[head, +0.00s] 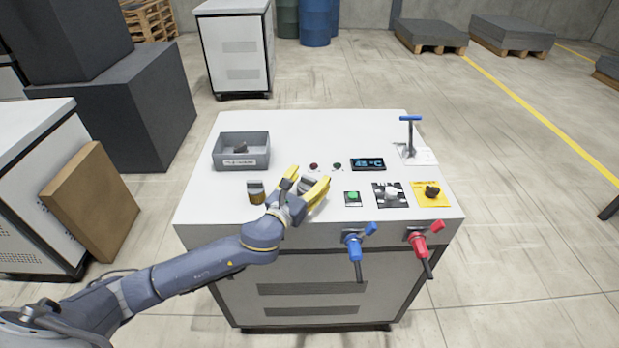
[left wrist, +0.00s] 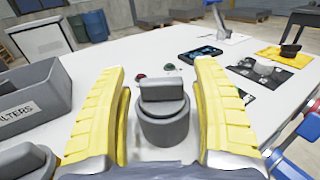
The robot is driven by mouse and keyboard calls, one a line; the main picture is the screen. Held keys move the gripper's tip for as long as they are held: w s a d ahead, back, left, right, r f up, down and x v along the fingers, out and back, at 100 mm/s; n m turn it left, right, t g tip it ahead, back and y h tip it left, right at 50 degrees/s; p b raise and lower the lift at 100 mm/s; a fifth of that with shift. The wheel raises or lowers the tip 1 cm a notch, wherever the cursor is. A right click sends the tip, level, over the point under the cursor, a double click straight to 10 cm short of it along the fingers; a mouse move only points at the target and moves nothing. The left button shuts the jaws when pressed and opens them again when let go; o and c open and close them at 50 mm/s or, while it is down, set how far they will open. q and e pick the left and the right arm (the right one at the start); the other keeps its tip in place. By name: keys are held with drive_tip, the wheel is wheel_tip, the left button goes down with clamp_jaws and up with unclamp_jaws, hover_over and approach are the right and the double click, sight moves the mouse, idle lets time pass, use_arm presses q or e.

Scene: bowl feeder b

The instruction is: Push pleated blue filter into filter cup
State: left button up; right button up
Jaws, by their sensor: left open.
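My left gripper (head: 308,178) is open, its two yellow fingers on either side of a grey round cup-like part (head: 307,187) on the white bench top. In the left wrist view this part (left wrist: 164,122) stands upright between the fingers with a flat grey tab on top; gaps show on both sides. A second part (head: 255,191), with a grey top and a brownish lower body, stands to the left; its grey top (left wrist: 20,160) shows at the lower left of the wrist view. No pleated blue filter can be made out. My right gripper is not in view.
A grey bin (head: 241,164) labelled as filters, with a dark item inside, stands at the back left. A display (head: 368,164), green button (head: 352,196), knobs and a blue-handled lever (head: 409,135) are to the right. Blue (head: 354,243) and red (head: 418,243) handles project from the front.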

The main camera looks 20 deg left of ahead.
use_arm(q)
drive_tip(key=v, duration=1.2)
idle(0.6)
